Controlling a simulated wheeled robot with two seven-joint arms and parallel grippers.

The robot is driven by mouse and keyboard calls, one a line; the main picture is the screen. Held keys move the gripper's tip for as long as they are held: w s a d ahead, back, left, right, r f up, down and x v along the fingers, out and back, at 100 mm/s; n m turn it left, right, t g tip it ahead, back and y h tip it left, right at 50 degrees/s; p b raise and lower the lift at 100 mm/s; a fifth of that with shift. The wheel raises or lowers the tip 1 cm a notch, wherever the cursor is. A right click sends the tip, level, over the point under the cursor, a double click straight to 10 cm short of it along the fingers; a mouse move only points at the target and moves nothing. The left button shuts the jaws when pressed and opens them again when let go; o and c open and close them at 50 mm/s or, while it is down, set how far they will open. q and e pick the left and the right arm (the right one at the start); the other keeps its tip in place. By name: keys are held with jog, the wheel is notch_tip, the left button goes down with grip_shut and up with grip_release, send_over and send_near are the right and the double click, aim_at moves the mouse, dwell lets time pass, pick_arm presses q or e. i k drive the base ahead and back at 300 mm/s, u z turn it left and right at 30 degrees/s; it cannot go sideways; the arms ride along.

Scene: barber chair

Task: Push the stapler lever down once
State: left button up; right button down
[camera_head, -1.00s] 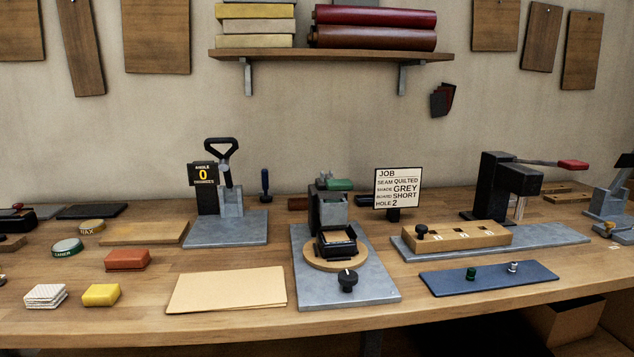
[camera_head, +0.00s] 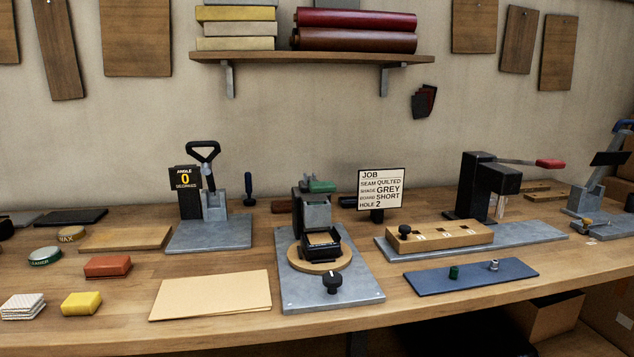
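Neither of my grippers is in view. Several bench devices have handles, and none is labelled as a stapler, so I cannot tell for certain which it is. A black press (camera_head: 474,185) at the right has a lever with a red grip (camera_head: 550,164) sticking out to the right, roughly level. A grey device with a raised arm (camera_head: 592,187) stands at the far right, partly cut off. A centre device (camera_head: 315,212) has a green handle (camera_head: 320,186) above a round wooden plate. A left device has a black loop handle (camera_head: 203,151) standing up.
A job sign (camera_head: 381,188) stands behind the centre. A numbered wooden block (camera_head: 439,237) lies before the black press, with a blue mat (camera_head: 470,277) in front. A tan sheet (camera_head: 211,294) and small coloured blocks lie front left. A shelf (camera_head: 310,57) hangs above.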

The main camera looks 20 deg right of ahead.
aim_at(316, 182)
jog(key=k, duration=0.5)
jog(key=z, duration=1.75)
jog(key=i, duration=0.9)
jog(key=u, duration=1.25)
